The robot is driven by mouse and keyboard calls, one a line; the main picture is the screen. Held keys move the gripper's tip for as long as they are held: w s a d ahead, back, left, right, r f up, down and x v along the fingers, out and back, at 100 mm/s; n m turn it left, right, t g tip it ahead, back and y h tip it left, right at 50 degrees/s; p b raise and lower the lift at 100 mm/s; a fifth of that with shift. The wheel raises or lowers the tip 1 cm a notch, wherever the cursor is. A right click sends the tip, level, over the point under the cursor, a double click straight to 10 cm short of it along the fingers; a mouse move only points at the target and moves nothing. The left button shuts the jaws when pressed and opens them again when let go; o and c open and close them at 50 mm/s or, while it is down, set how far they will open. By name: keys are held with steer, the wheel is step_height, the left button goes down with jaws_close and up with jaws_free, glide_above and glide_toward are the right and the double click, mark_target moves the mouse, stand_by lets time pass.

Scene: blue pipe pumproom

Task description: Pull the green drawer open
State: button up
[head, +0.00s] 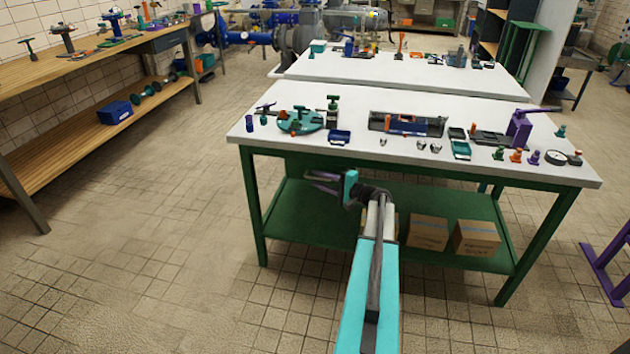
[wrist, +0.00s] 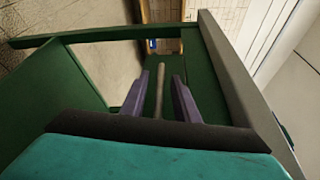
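The green drawer (head: 300,165) is a dark green front under the white tabletop of the near workbench, looking flush with the frame. It also shows in the wrist view (wrist: 200,72) beside the pale tabletop edge. My gripper (head: 316,182) is in front of it, under the table edge. In the wrist view its two purple fingers (wrist: 161,76) are open, with a thin brownish bar (wrist: 158,95) between them, which looks like the drawer handle. Gaps show on both sides of the bar. The handle is hidden behind my gripper in the head view.
The near workbench top (head: 350,165) carries many tools and small parts. Cardboard boxes (head: 428,232) sit on its green lower shelf (head: 300,225). A wooden bench (head: 70,75) stands at the left. The tiled floor (head: 170,230) between the benches is clear.

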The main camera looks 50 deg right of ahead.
steer(key=shift+w+a, duration=0.1)
steer(key=shift+w, duration=0.5)
steer(key=shift+c, duration=0.4)
